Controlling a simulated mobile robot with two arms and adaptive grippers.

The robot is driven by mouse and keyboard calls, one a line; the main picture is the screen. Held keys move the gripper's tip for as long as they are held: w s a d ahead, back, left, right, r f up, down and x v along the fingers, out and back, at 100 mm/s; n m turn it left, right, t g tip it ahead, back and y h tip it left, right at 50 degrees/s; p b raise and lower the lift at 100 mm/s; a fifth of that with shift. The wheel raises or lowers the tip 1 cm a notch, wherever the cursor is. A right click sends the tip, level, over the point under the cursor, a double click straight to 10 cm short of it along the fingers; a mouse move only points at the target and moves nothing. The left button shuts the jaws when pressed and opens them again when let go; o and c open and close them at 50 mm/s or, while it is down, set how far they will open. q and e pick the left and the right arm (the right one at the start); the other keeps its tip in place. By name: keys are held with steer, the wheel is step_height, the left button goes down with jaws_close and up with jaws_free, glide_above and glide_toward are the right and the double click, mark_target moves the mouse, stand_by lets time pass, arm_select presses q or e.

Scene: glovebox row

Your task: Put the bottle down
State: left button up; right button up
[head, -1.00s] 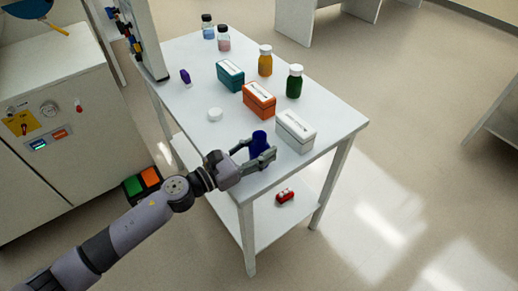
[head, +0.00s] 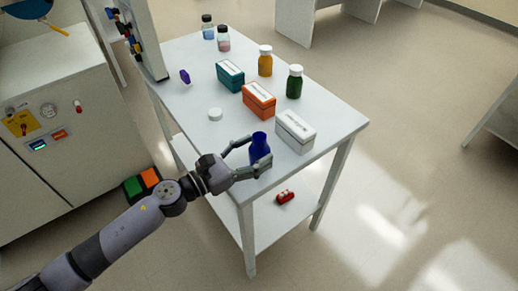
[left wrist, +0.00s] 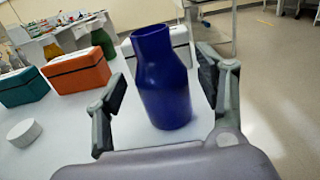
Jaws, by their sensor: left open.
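A dark blue bottle (head: 260,148) without a cap stands upright on the white table (head: 190,68), near its front edge. It also shows large in the left wrist view (left wrist: 163,85). My left gripper (head: 254,158) is open, with a finger on each side of the bottle. In the left wrist view its fingers (left wrist: 163,100) are spread wider than the bottle, with gaps on both sides. The bottle's base appears to rest on the tabletop. My right gripper is not in view.
A white box (head: 294,131) stands close behind and right of the bottle. Orange (head: 259,100) and teal (head: 230,74) boxes stand farther back. A white round lid (head: 215,114) lies left of them. Green (head: 294,82) and amber (head: 265,62) bottles stand near the right edge.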

arm_select(q)
steer(key=b+v, duration=0.3)
steer(key=v, duration=0.7)
steer(key=shift+a, duration=0.1)
